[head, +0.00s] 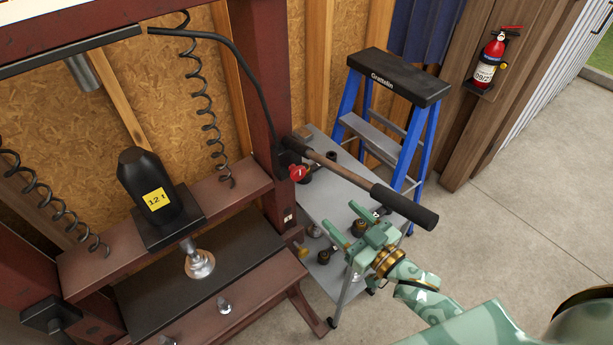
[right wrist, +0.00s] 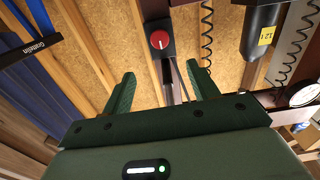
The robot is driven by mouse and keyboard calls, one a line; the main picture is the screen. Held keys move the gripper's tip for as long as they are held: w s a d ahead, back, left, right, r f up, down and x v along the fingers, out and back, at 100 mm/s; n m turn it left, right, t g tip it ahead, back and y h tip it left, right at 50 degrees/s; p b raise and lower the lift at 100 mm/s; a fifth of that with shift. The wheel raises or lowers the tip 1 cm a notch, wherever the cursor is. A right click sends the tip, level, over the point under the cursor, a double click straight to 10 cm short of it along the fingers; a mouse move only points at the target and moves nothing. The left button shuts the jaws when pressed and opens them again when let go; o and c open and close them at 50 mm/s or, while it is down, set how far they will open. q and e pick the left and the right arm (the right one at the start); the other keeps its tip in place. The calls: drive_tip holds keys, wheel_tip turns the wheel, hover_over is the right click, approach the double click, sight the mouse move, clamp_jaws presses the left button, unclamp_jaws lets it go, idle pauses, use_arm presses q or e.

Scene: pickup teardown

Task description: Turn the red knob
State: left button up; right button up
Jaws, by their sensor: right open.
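The red knob (head: 298,172) is a small round knob on a black fitting at the side of the dark red press frame (head: 262,80), just below the base of a long lever. In the right wrist view the red knob (right wrist: 159,40) shows beyond the fingertips, between the two fingers in the picture. My right gripper (head: 343,220) is open and empty, to the lower right of the knob and apart from it. Its green fingers also show in the right wrist view (right wrist: 161,76). My left gripper is not in view.
The lever with a black grip (head: 405,206) slants out above my right gripper. A grey cart (head: 345,170) with small parts stands behind. A blue stepladder (head: 425,130) stands farther back. A black 12 t jack (head: 150,180) sits on the press. Open concrete floor lies at right.

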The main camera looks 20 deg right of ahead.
sight(300, 175)
drive_tip(key=p+x, duration=0.1)
drive_tip(key=x, duration=1.2)
drive_tip(key=shift+w, duration=0.15)
drive_tip(key=shift+w+a+f, duration=0.1)
drive_tip(key=shift+w+a, duration=0.1)
drive_tip(key=shift+w, duration=0.3)
drive_tip(key=c, duration=1)
